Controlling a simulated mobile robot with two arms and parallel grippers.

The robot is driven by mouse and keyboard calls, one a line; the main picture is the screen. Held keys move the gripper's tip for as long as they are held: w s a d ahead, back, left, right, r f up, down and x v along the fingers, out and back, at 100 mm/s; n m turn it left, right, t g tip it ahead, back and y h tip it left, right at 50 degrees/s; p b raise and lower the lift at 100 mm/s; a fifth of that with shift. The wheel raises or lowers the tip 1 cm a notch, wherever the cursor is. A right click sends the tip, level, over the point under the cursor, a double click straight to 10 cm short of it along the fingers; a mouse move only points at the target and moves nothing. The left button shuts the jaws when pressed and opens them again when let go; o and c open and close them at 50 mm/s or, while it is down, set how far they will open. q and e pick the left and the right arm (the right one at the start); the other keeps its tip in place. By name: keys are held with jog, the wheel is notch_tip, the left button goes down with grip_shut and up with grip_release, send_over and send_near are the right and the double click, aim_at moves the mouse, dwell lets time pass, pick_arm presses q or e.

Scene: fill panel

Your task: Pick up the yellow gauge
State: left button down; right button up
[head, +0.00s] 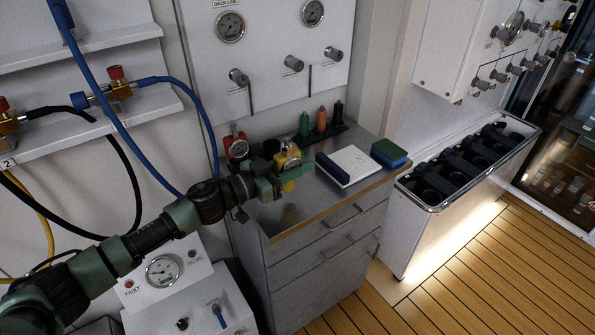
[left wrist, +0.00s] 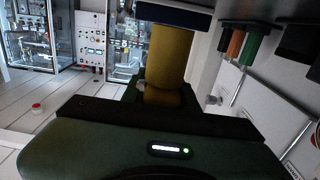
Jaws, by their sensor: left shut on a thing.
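The yellow gauge (head: 288,160) is at my left gripper (head: 282,177), over the left part of the metal cabinet top in the head view. Its brassy upper part shows above the jaws and a yellow part shows between them. In the left wrist view the yellow body of the gauge (left wrist: 170,58) stands out beyond the dark green gripper (left wrist: 160,98), which is shut on it. I cannot tell whether the gauge touches the cabinet top. My right gripper is in neither view.
A red gauge (head: 236,146) stands at the cabinet's back left. Green, orange and black bottles (head: 321,120) stand in a rack behind. A white notebook (head: 349,166) and a green-blue sponge (head: 389,153) lie to the right. The cabinet top's front (head: 310,212) is clear.

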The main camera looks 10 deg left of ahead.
pick_arm(q)
notch_tip(320, 180, up, 16)
jog(key=p, duration=0.3)
jog(key=shift+r, duration=0.15)
